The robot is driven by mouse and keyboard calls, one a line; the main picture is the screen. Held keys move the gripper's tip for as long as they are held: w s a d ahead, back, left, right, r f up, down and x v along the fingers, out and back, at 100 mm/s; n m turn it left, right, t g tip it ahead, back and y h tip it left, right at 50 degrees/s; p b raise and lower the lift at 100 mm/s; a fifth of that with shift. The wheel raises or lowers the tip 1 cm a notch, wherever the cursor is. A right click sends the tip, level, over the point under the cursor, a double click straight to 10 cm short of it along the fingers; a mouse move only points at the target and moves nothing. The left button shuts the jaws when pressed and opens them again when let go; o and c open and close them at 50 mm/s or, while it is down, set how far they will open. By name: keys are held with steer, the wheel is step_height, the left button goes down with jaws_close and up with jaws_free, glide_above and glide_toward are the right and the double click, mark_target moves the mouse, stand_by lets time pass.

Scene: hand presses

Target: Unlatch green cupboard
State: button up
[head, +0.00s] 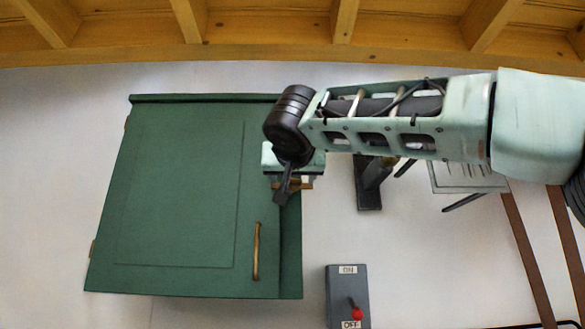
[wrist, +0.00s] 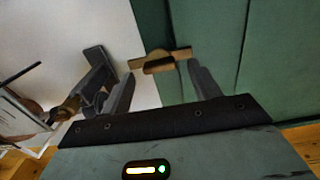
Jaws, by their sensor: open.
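The green cupboard (head: 185,190) hangs on the white wall, its door shut, with a vertical brass handle (head: 256,252) low on the door's right side. A brass latch (head: 302,185) sits at the cupboard's right edge, partly hidden behind my gripper (head: 284,190). In the wrist view the latch (wrist: 160,61) lies crosswise at the green edge, with a darker raised piece in its middle. My gripper (wrist: 160,72) is open, one finger on each side of that middle piece. I cannot tell whether the fingers touch it.
A grey switch box (head: 346,285) with a red-knobbed lever marked ON and OFF is on the wall below right. A dark wall-mounted device (head: 368,185) stands just right of the cupboard, partly behind my arm. Wooden beams (head: 340,20) run along the top.

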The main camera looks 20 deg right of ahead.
steer(key=shift+p+x, duration=0.3)
steer(key=shift+x, duration=0.75)
steer(key=c, duration=1)
